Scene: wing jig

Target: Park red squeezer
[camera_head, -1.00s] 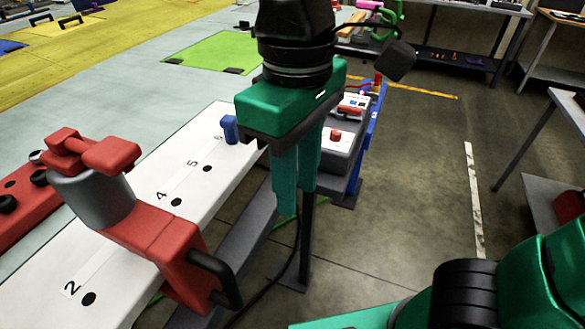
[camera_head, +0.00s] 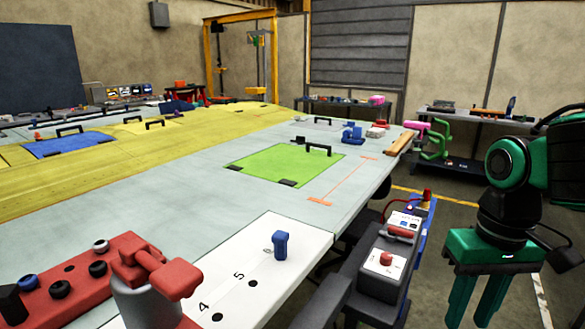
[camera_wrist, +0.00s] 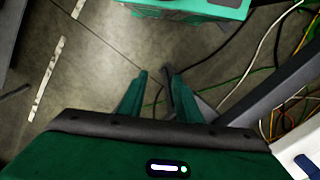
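The red squeezer (camera_head: 147,290) stands at the lower left of the head view, a red tool with a grey cylindrical body. Its lower part is cut off by the frame edge. My gripper (camera_head: 475,312) hangs fingers down at the right of the head view, well to the right of the squeezer and beyond the table edge. In the wrist view my gripper (camera_wrist: 155,74) has a gap between its fingertips and nothing in it. The squeezer is not in the wrist view.
A blue peg (camera_head: 281,246) stands by hole 6. A red block with knobs (camera_head: 65,285) lies left of the squeezer. A grey control box with a red button (camera_head: 385,262) stands between the strip and my gripper. A green panel (camera_head: 285,165) lies farther back. Cables run across the floor.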

